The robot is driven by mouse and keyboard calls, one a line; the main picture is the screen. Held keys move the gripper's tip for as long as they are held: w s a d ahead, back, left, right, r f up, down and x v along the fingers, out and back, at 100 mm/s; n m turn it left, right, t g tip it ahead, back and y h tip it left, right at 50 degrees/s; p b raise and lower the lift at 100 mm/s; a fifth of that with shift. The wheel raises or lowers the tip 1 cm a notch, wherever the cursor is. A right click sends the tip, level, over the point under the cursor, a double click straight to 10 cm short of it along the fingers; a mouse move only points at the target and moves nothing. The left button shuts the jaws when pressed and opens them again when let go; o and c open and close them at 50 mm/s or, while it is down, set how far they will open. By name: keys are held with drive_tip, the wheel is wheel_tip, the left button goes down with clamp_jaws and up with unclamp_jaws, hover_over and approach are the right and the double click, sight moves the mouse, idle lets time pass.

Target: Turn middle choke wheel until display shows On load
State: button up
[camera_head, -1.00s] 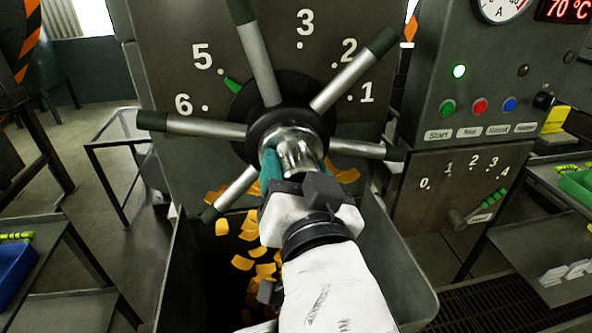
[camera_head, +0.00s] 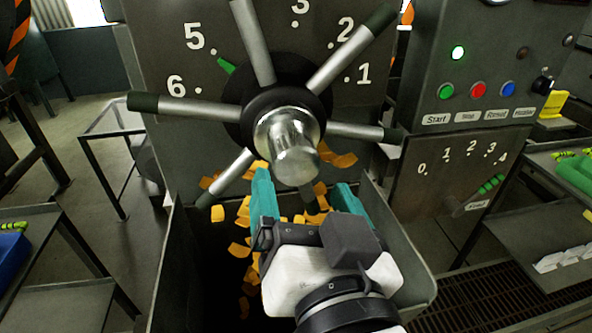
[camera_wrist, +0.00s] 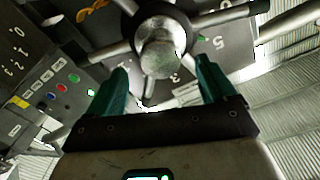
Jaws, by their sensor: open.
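The choke wheel (camera_head: 290,140) has a shiny metal hub and several spokes with dark tips. It is mounted on a grey panel with a dial numbered 1 to 6. Its green pointer (camera_head: 227,66) sits close to 5. The hub also shows in the wrist view (camera_wrist: 160,58). My gripper (camera_head: 305,193) is open and empty, with teal fingers spread below and in front of the hub, apart from it. In the wrist view the fingers (camera_wrist: 163,85) frame the hub from both sides. The On load display text is not visible.
A control box (camera_head: 490,80) at right has a lit green lamp and start, stop and other buttons. Below it is a lever (camera_head: 478,197) with a 0 to 4 scale. A grey bin (camera_head: 405,250) with orange pieces stands under the wheel. Side tables flank it.

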drive_tip(key=shift+s+d+r+p, duration=0.1)
drive_tip(key=shift+s+r+p, duration=0.1)
drive_tip(key=shift+s+p, duration=0.3)
drive_tip(key=shift+s+d+f+p, duration=0.15)
drive_tip(key=shift+s+d+p, duration=0.1)
drive_tip(key=shift+s+p, duration=0.5)
drive_tip(key=w+d+f+g+h, duration=0.1)
drive_tip(key=d+f+g+h, duration=0.25)
drive_tip(key=d+f, duration=0.6)
drive_tip(key=d+f+g+h, duration=0.2)
drive_tip(key=d+f+g, duration=0.3)
drive_tip(key=f, duration=0.8)
drive_tip(key=s+d+f+g, duration=0.4)
drive_tip(key=s+d+f, duration=0.2)
drive_tip(key=s+f, duration=0.3)
drive_tip(key=s+d+f+g, duration=0.4)
drive_tip(key=s+d+f, duration=0.3)
drive_tip(key=s+f, duration=0.2)
drive_tip(key=shift+d+f, duration=0.2)
drive_tip(key=shift+d, duration=0.1)
drive_tip(key=shift+w, duration=0.15)
